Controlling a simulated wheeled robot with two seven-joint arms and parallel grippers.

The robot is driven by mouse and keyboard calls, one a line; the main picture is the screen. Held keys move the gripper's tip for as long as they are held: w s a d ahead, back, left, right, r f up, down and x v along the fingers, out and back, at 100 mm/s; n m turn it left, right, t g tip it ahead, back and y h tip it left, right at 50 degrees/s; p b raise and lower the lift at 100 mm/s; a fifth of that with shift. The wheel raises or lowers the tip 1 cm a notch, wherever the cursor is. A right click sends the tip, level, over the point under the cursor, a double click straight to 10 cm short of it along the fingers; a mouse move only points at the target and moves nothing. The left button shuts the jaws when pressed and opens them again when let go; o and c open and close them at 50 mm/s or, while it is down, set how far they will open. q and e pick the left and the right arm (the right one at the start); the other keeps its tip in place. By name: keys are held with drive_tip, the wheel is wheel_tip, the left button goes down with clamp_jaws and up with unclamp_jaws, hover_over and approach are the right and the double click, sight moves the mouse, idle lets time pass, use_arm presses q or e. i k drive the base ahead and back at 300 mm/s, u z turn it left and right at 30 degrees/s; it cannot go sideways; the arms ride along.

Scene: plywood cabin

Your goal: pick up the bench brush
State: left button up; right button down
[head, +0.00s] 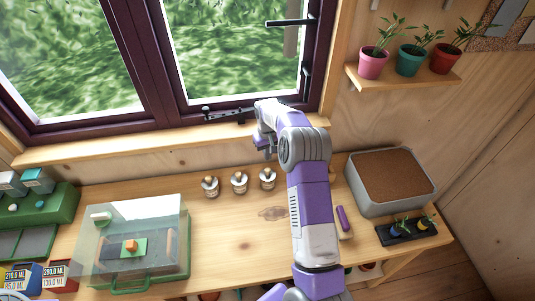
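The bench brush (343,217) appears to be the small item with a purple handle lying on the wooden bench, just right of my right arm. Its lower end looks pale, and my arm may cover part of it. My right arm rises from the bottom of the head view and bends near the window. My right gripper (265,149) is small in the picture, above the back of the bench, left of and well apart from the brush. Whether its fingers are open or shut is not clear. My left gripper is not in view.
Several small bottles (239,182) stand along the back of the bench. A clear-lidded green case (135,284) is at left. A grey soil-filled tub (367,200) and a black tray (410,240) are right of the brush. Potted plants stand on a shelf (405,85) above. The bench middle is clear.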

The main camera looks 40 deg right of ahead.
sight(343, 232)
drive_tip(key=k, duration=1)
